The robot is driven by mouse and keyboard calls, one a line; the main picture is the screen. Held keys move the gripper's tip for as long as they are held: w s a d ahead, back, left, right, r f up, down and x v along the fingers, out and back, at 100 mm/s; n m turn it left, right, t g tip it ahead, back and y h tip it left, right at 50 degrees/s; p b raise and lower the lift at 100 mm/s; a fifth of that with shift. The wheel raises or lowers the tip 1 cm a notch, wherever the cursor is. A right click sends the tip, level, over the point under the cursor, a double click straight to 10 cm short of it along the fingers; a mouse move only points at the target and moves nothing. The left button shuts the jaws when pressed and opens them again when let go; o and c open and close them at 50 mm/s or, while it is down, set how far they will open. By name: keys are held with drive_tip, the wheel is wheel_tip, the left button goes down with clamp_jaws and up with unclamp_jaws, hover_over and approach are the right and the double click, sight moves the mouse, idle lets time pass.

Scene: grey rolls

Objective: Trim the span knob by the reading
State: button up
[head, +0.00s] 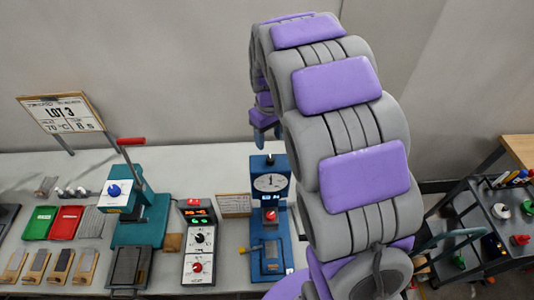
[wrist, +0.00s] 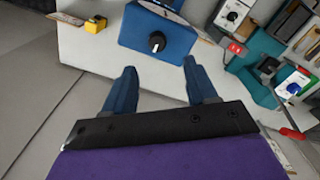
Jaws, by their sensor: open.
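The display is too small to read. In the wrist view, a black knob (wrist: 156,42) with a white mark sits on a face of a blue housing (wrist: 178,33); I cannot read a label naming it the span knob. My gripper (head: 265,138) is above the instrument in the head view. In the wrist view my gripper (wrist: 160,65) is open and empty, its blue fingers apart on either side of the knob's line and short of the knob.
A control box (head: 198,240) with lit digits, a black knob and a red knob stands left of the instrument. A teal press (head: 143,220) with a red-tipped lever is farther left. A yellow block (wrist: 95,24) lies near the blue housing. A dark cart (head: 490,225) is at right.

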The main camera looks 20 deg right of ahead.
hover_over(270, 158)
drive_tip(key=d, duration=0.1)
wheel_tip(270, 158, down, 5)
drive_tip(key=shift+f+p, duration=0.1)
drive_tip(key=shift+p, duration=0.2)
drive_tip(key=f, duration=0.1)
drive_tip(key=a+f, duration=0.1)
drive_tip(key=f, duration=0.1)
drive_tip(key=shift+a+f, duration=0.3)
drive_tip(key=shift+a, duration=0.1)
drive_tip(key=shift+d, duration=0.75)
drive_tip(key=c, duration=0.3)
drive_tip(key=shift+a, duration=0.4)
drive_tip(key=c, duration=0.6)
drive_tip(key=shift+d, duration=0.1)
drive_tip(key=shift+c, duration=0.8)
